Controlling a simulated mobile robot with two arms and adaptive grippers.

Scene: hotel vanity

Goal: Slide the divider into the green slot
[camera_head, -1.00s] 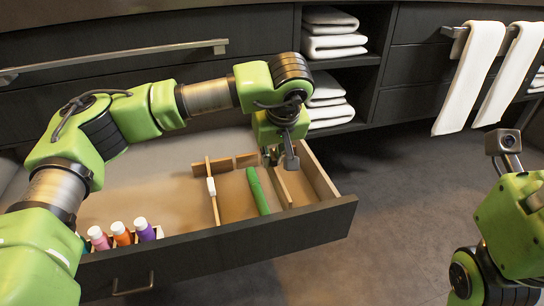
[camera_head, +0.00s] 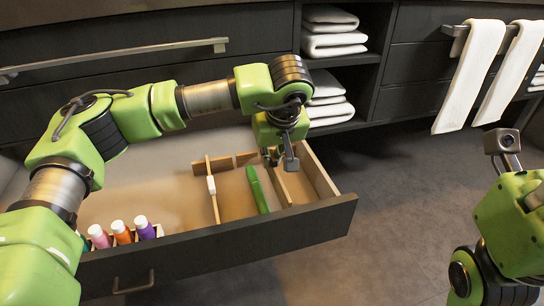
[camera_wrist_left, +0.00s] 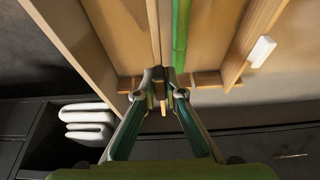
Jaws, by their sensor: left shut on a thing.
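The divider is a thin wooden board (camera_head: 284,190) in the right part of the open drawer. My left gripper (camera_head: 279,155) is shut on its far end, near the drawer's back wall. In the left wrist view the board (camera_wrist_left: 154,30) runs straight up from between the fingertips (camera_wrist_left: 160,85). A long green piece (camera_head: 257,190) lies just left of the board, close beside it and roughly parallel. It also shows in the wrist view (camera_wrist_left: 181,35). I cannot tell how deep the board sits or whether it touches the green piece. The right gripper's fingers are out of view.
Another wooden divider with a white piece on it (camera_head: 213,195) stands further left. The drawer (camera_head: 225,243) holds pink, orange and purple-bodied bottles (camera_head: 122,233) at the front left. Folded towels (camera_head: 328,108) lie on shelves behind. My right arm stands over the floor.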

